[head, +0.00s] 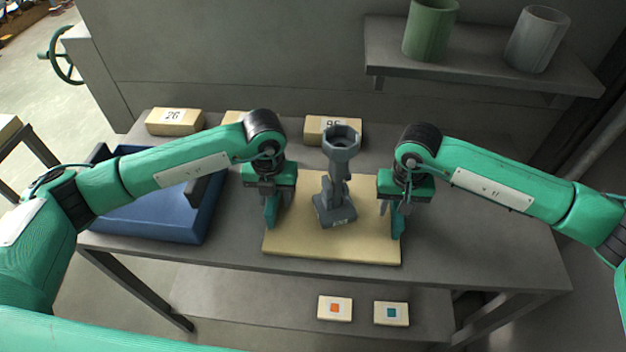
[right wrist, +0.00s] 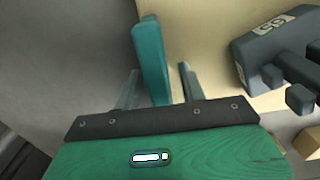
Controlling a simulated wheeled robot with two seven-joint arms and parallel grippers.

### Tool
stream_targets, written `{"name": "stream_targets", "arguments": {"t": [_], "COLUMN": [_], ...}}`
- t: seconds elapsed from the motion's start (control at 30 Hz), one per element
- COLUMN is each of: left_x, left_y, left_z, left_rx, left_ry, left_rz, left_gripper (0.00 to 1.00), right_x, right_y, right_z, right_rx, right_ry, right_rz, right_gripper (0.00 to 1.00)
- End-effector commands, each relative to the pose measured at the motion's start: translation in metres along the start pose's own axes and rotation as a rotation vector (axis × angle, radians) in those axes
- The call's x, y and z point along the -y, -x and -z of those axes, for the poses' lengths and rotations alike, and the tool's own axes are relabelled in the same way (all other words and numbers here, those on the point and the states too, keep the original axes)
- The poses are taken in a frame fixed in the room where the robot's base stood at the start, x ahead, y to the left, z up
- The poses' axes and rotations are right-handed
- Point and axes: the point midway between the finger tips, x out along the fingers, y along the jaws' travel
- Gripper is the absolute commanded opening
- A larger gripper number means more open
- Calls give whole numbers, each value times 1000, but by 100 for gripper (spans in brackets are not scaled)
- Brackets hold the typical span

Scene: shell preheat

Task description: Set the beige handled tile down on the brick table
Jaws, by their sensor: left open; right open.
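The beige tile (head: 285,246) lies flat on a grey table, with a teal upright handle at its left edge (head: 270,211) and another at its right edge (head: 398,222). A grey tool-like piece (head: 337,180) with a cup-shaped top stands on it. My left gripper (head: 268,203) is open at the left handle; its fingers are partly hidden. My right gripper (right wrist: 160,88) is open, with the right handle (right wrist: 150,55) between its two grey fingers and gaps showing. Which surface is the brick table is not clear; a dark-framed stand with a beige top (head: 9,128) shows at the left edge.
A blue tray (head: 150,222) sits left of the tile. Beige numbered blocks, including one marked 26 (head: 174,122), line the table's back. A shelf (head: 480,65) holds green and grey cups. Two small marked tiles lie on the lower shelf. The table right of the tile is clear.

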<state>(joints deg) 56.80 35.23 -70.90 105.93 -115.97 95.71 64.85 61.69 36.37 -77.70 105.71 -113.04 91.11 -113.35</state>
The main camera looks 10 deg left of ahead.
Motion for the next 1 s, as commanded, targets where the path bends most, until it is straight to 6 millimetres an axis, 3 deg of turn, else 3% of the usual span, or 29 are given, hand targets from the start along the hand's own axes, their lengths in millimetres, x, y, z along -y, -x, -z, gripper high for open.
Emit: {"name": "stream_targets", "arguments": {"t": [0.5,0.77,1.0], "left_x": [0,0,0], "left_y": [98,114,114], "left_z": [0,0,0], "left_rx": [5,3,2], "left_ry": [-1,0,0], "left_rz": [0,0,0], "left_gripper": [42,42,42], "right_x": [0,0,0], "right_y": [0,6,50], "right_z": [0,0,1], "right_rx": [0,-1,-4], "right_ry": [0,0,1], "right_rz": [0,1,1], "right_gripper": [42,42,42]}}
